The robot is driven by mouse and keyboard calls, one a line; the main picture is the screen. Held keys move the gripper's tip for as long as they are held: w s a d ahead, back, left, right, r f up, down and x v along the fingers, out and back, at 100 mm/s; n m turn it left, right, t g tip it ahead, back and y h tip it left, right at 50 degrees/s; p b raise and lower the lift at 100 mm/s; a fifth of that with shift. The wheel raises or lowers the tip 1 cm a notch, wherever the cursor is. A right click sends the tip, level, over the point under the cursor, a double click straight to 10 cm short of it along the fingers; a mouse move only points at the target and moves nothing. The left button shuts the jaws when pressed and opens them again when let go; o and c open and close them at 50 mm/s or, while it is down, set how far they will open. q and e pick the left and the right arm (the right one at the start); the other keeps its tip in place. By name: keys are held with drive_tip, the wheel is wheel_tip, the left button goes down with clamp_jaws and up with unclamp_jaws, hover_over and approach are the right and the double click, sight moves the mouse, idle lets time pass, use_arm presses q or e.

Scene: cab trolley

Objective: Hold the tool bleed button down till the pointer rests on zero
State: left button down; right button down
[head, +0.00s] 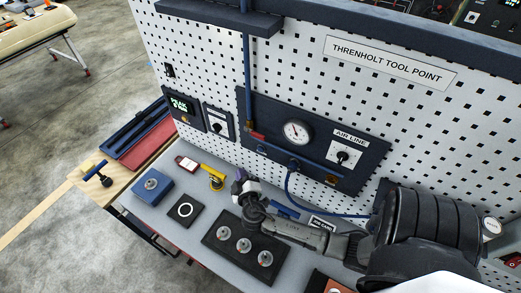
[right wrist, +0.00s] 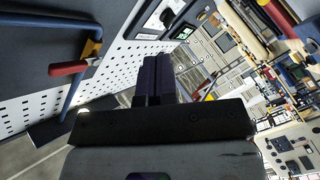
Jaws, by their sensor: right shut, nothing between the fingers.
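The round white gauge (head: 298,132) is on a dark panel (head: 262,107) on the pegboard. Its dark pointer is too small to read against the scale. I cannot pick out the bleed button for certain. My right gripper (head: 239,183) is over the bench, below and left of the gauge, apart from the panel. In the right wrist view its dark fingers (right wrist: 154,78) are together with nothing between them. The red-handled valve (head: 257,136) on the blue pipe also shows in the right wrist view (right wrist: 68,68), left of the fingers. My left gripper is not in view.
The AIR LINE knob (head: 343,156) is right of the gauge. A blue hose (head: 291,190) hangs below the panel. On the bench are a dark block with round metal pieces (head: 244,245), a yellow item (head: 216,180), a blue box (head: 152,185) and a black square with a white ring (head: 185,210).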

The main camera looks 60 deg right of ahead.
sight(261, 149)
idle(0.3)
drive_tip(key=shift+d, duration=0.1)
drive_tip(key=d, duration=0.8)
drive_tip(key=shift+s+d, duration=0.3)
drive_tip(key=shift+s, duration=0.1)
idle(0.8)
idle(0.7)
idle(0.5)
